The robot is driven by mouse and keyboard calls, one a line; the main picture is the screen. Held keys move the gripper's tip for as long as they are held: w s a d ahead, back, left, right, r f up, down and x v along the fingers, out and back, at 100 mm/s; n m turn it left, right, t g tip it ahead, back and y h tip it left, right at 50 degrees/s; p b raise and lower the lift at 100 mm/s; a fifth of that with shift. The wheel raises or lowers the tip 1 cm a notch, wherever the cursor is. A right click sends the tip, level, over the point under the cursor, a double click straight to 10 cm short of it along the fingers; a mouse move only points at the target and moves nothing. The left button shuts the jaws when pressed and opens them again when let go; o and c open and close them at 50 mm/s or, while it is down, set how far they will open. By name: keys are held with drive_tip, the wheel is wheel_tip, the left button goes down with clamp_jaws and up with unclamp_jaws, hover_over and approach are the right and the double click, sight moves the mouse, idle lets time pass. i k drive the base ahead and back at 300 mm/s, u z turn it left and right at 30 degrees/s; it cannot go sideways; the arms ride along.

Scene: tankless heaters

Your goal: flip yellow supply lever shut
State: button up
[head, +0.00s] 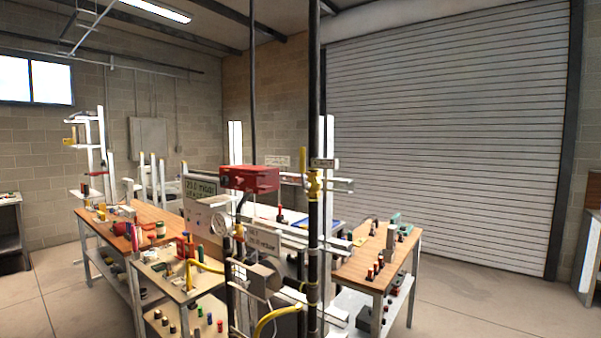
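A yellow lever (303,160) stands upright beside a brass valve (314,186) on a dark vertical pipe (318,95), right of the picture's middle. The lever runs roughly along the pipe. A small tag (322,163) sits just right of it; its writing is too small to read. A second, curved yellow part (270,319) shows low in front, and another yellow bar (205,267) sits at the left bench; I cannot tell whether these are levers. My gripper is not to be made out in the head view.
A red box (249,179) sits left of the valve. Benches with small parts stand at left (160,216) and right (350,268). Pipes and pale bars crowd the middle. Open floor (470,285) lies at right, before a roller door (445,140).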

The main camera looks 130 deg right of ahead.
sight(306, 185)
drive_tip(key=z, duration=4.85)
